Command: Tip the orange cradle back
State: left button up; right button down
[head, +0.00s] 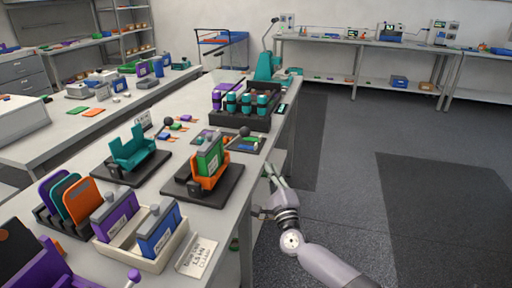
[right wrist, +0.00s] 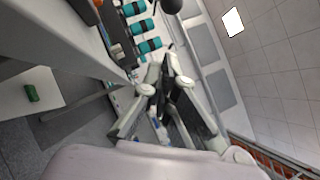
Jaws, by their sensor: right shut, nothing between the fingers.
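The orange cradle (head: 197,182) stands on a dark base on the near table and holds a green block (head: 211,157) with a pale label. A lever with a dark ball knob (head: 244,131) rises beside it on the right. My right gripper (head: 270,172) is shut and empty, off the table's right edge, to the right of the cradle and apart from it. In the right wrist view its fingers (right wrist: 168,60) point toward the table side; the cradle is not clearly seen there. My left gripper is not in view.
A teal cradle (head: 133,150) stands on a dark base to the left. A pale tray (head: 178,246) with purple and blue blocks is in front. A black rack (head: 262,117) with teal cylinders is behind. The floor on the right is clear.

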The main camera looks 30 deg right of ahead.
jog(key=x, duration=0.3)
jog(key=a+x, duration=0.1)
jog(key=x, duration=0.1)
jog(key=r+x, duration=0.1)
jog(key=x, duration=0.2)
jog(key=shift+w+a+r, duration=0.1)
jog(key=shift+w+a, duration=0.15)
jog(key=shift+w, duration=0.15)
jog(key=shift+w+a+r, duration=0.2)
jog(key=shift+w+a, duration=0.05)
jog(key=shift+w, duration=0.1)
jog(key=shift+r, duration=0.1)
